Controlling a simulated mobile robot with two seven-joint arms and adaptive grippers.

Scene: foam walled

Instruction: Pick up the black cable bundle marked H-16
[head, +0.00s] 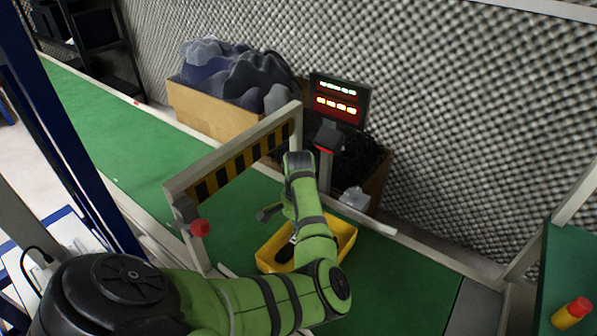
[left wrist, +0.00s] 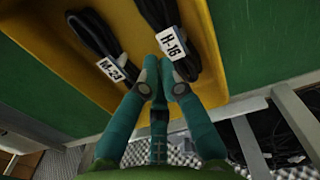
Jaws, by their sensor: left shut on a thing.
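The black cable bundle marked H-16 (left wrist: 160,14) lies in a yellow tray (left wrist: 207,42), with its white tag facing up in the left wrist view. My left gripper (left wrist: 159,70) is shut on this bundle, its fingertips together just below the H-16 tag. The exact grip on the cable is hidden by the fingers. Another black bundle (left wrist: 92,32) with a white tag, seemingly M-23, lies to the left in the same tray.
The tray stands on a green belt (head: 400,285) beside a black-and-yellow striped gate (head: 240,163) with a red knob (head: 200,228). Behind are a lit display (head: 338,100), a box of grey-blue foam (head: 210,112) and a foam wall.

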